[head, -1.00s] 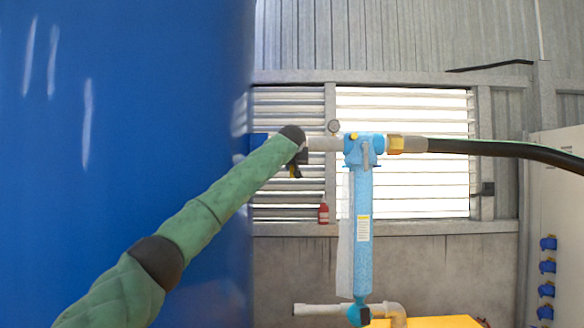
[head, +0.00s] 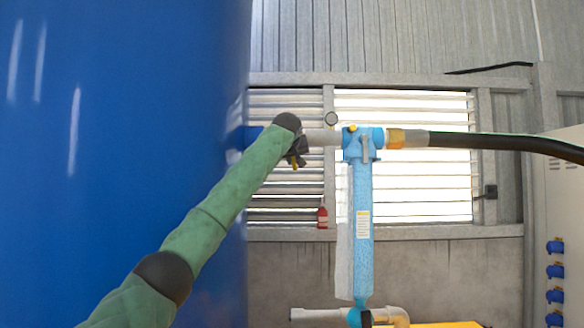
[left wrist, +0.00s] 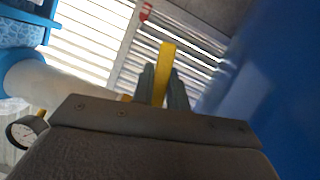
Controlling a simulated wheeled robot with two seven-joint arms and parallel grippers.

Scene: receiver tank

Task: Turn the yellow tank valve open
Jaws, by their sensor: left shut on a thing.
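The yellow valve handle (left wrist: 164,72) stands between the two fingers of my left gripper (left wrist: 161,90) in the left wrist view. The fingers are shut on it. In the head view my left gripper (head: 297,155) is small and dark, at the pipe beside the blue tank (head: 120,150). Only a bit of yellow (head: 294,166) shows below it there. The valve body is mostly hidden behind my wrist and gripper. My right gripper is in neither view.
A pale pipe (head: 322,138) runs right from the valve to a light-blue filter (head: 362,200). A pressure gauge (head: 331,118) sits above the pipe. A black hose (head: 480,142) leads away right. The tank wall is close on the left.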

